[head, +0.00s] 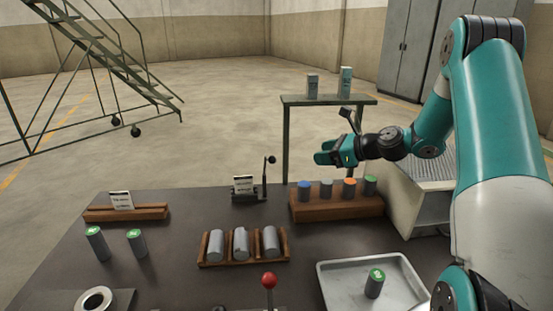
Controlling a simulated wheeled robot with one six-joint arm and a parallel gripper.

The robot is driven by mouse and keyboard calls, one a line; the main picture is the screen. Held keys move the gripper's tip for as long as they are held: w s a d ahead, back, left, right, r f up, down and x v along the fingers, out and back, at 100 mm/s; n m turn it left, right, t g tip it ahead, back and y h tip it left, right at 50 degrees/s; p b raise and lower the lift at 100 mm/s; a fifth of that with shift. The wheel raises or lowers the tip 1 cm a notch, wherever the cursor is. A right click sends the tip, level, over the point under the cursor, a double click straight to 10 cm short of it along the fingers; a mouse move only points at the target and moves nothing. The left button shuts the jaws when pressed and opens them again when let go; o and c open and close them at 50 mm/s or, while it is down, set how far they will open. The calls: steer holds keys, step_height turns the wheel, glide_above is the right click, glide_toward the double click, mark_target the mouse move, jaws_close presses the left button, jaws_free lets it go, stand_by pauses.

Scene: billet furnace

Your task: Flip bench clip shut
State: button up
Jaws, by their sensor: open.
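What looks like the bench clip (250,197) stands near the back edge of the dark bench, with a white printed card at its left. Its lever stands up at the right and ends in a black ball knob (271,160). My gripper (322,157) is open and empty, to the right of the knob in the picture and apart from it. Its fingers point left. The exact height and depth gap between gripper and knob cannot be told from this one view.
A wooden rack (336,208) with several colour-topped cylinders stands below my gripper. A wooden tray (243,263) holds three grey billets. A red-knobbed lever (269,281) rises at the front. A metal tray (335,290) holds a green-topped cylinder. A green stand (328,100) is behind.

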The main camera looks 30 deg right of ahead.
steer(key=p+x, duration=0.3)
steer(key=x, duration=1.4)
steer(key=shift+a+f, duration=0.1)
steer(key=shift+f, duration=0.05)
steer(key=c, duration=0.8)
